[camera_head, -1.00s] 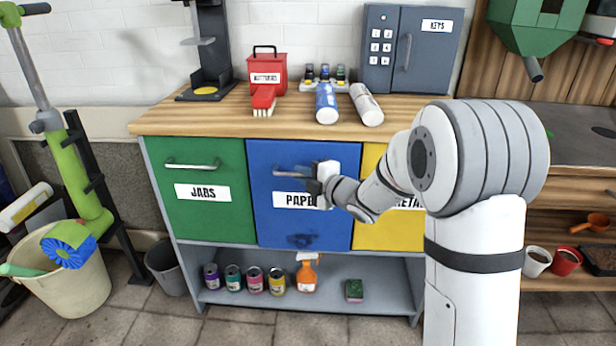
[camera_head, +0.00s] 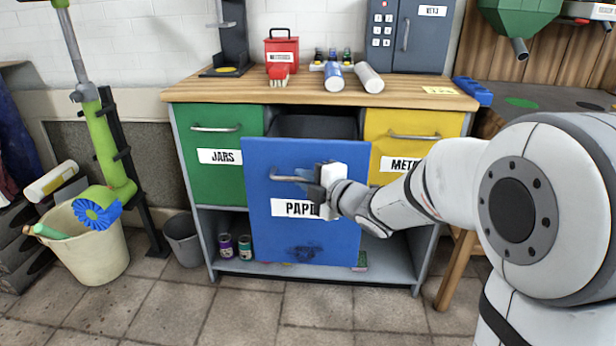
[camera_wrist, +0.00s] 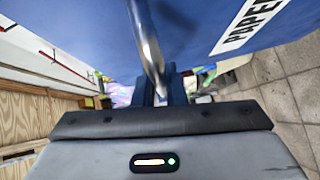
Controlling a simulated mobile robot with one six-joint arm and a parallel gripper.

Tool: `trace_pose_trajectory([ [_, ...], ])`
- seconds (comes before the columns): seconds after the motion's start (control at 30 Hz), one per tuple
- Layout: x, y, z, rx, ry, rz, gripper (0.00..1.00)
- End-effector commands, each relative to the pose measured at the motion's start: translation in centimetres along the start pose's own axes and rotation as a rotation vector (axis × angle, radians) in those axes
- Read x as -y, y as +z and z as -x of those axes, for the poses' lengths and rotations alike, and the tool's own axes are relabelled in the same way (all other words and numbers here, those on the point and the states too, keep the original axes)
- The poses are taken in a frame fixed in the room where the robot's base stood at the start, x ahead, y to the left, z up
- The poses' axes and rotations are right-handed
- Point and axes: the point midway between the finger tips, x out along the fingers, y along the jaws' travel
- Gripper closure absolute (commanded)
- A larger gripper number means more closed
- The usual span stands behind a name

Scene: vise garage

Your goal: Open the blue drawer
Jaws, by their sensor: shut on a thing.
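The blue drawer (camera_head: 302,238) with the "PAPER" label stands pulled out from the cabinet in the head view. A dark opening shows behind its front panel. Its metal bar handle (camera_head: 289,179) crosses the upper part of the front. My gripper (camera_head: 318,184) is shut on the right part of this handle. In the wrist view the handle (camera_wrist: 148,45) runs down between the fingers of my gripper (camera_wrist: 163,88), beside the blue front (camera_wrist: 200,25). My gripper hides the handle's right end and part of the label.
The green drawer (camera_head: 212,171) on the left and the yellow drawer (camera_head: 400,125) on the right are shut. Bottles and a red box (camera_head: 281,50) stand on the wooden top (camera_head: 420,95). A grey bin (camera_head: 184,240) and a cream bucket (camera_head: 90,250) stand on the floor at left.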

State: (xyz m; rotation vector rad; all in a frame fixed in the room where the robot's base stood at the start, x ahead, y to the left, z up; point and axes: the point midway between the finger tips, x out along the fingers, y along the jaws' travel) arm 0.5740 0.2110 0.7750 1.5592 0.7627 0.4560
Motion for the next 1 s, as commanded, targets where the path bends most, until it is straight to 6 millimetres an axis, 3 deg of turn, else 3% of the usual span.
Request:
trace_pose_trajectory([
  [0.5, 0.21, -0.13, 0.93, 0.010, 0.000, -0.002, 1.00],
  [0.53, 0.21, -0.12, 0.93, 0.010, 0.000, -0.002, 0.88],
  [0.77, 0.15, 0.04, 0.98, 0.013, 0.001, -0.002, 0.69],
  [1.0, 0.10, 0.13, 1.07, 0.016, 0.002, -0.002, 0.67],
])
